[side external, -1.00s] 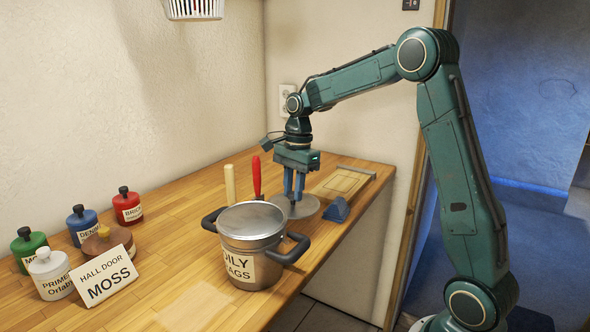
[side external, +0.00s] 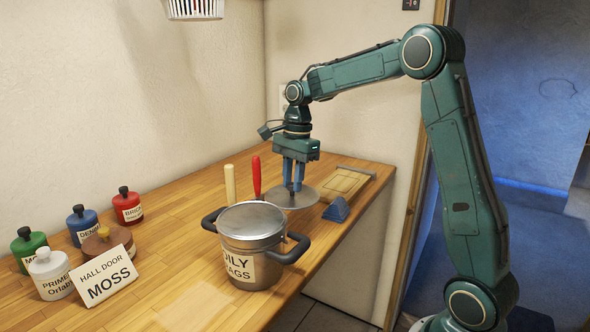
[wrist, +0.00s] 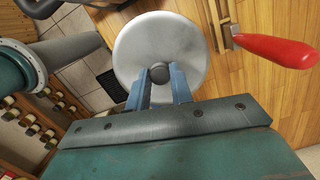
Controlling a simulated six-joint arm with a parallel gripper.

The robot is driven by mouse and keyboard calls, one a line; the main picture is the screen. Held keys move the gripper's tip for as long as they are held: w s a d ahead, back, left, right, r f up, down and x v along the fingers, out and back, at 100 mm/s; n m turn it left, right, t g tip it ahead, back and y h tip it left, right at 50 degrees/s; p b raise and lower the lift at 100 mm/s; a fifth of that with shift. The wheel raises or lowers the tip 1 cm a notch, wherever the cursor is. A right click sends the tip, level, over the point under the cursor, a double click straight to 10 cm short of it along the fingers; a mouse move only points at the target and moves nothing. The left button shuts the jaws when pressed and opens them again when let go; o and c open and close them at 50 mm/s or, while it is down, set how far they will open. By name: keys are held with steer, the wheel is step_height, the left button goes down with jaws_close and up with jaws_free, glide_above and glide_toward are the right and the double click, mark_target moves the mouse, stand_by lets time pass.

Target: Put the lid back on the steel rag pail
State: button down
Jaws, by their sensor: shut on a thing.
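The lid (side external: 285,200) is a flat grey metal disc with a small dark knob (wrist: 160,72). My gripper (side external: 294,187) points down and is shut on that knob, holding the lid roughly level just above the bench. The lid fills the upper middle of the wrist view (wrist: 165,40), with my blue fingers on both sides of the knob. The steel rag pail (side external: 277,268), labelled OILY RAGS, stands upright on the bench, in front and left of the lid in the side view. It has two dark side handles. Its inside is not clearly visible.
A red-handled tool (side external: 256,176) and a pale stick (side external: 229,184) stand behind the pail. A blue wedge (side external: 336,211) and a wooden board (side external: 342,184) lie right of the lid. Paint bottles and a HALL DOOR MOSS card (side external: 107,276) are at the left. The bench's edge is close right.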

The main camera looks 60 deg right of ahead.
mark_target(287, 199)
steer(key=a+r, duration=0.1)
steer(key=r, duration=0.1)
steer(key=a+r, duration=0.1)
steer(key=r, duration=0.1)
steer(key=shift+a+r, duration=0.1)
steer(key=shift+a, duration=0.25)
steer(key=a+r, duration=0.3)
steer(key=a, duration=0.4)
steer(key=s+a+r, duration=0.1)
steer(key=a+r, duration=0.2)
steer(key=a, duration=0.3)
steer(key=shift+a+r, duration=0.25)
steer(key=shift+a, duration=0.15)
steer(key=shift+f, duration=0.2)
steer(key=shift+f, duration=3.05)
steer(key=shift+f, duration=0.15)
steer(key=c, duration=0.7)
jaws_free()
